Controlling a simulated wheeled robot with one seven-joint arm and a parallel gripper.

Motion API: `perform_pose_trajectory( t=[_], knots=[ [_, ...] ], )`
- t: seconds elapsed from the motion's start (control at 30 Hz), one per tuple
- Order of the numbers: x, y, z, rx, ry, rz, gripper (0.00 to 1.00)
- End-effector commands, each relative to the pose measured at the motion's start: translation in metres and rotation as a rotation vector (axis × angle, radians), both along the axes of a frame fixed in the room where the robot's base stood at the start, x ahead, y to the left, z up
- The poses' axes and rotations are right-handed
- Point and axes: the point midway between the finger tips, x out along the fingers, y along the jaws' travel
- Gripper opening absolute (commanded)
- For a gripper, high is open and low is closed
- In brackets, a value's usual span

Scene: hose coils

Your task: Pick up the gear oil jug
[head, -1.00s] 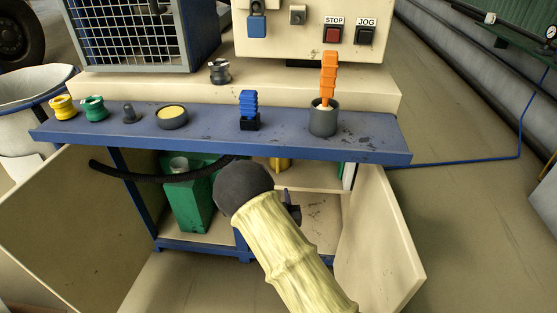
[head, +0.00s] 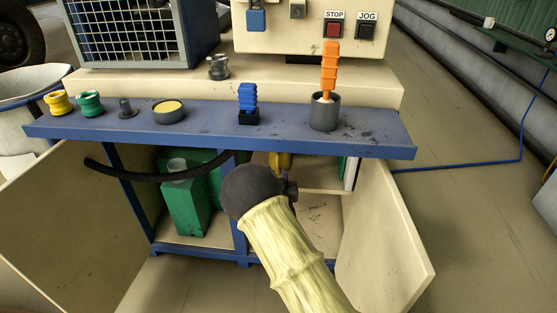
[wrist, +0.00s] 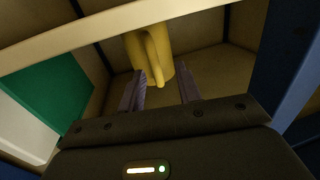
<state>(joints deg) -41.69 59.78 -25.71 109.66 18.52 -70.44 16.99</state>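A yellow jug with a handle (wrist: 150,55), which appears to be the gear oil jug, stands inside the cabinet in the wrist view. In the head view only a bit of yellow (head: 283,161) shows under the bench top, mostly hidden by my arm and the bench. My gripper (wrist: 160,76) is open, its two fingers pointing at the jug with a gap between them. The jug's handle and lower part appear between the fingers; I cannot tell whether they touch. In the head view my dark wrist hides the fingers.
A green can (head: 186,203) stands in the left compartment. A black hose (head: 150,177) hangs in front of it. The blue bench top (head: 205,122) overhangs the cabinet. The open right door (head: 385,240) and a blue post (head: 239,235) flank the right compartment. A pale bar (wrist: 100,35) crosses the wrist view.

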Motion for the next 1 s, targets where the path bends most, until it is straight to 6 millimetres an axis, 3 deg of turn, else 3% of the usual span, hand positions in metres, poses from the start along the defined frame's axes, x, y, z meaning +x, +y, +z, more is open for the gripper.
perform_pose_trajectory(
  t=[0.33, 0.9, 0.93, 1.0],
  knots=[
    [0.043, 0.002, 0.006, 0.0, -0.002, 0.002, 0.34],
    [0.046, 0.002, 0.008, 0.0, 0.0, 0.001, 0.34],
    [0.046, 0.002, 0.008, 0.0, 0.0, 0.001, 0.32],
    [0.046, 0.002, 0.008, 0.0, 0.0, 0.001, 0.18]
  ],
)
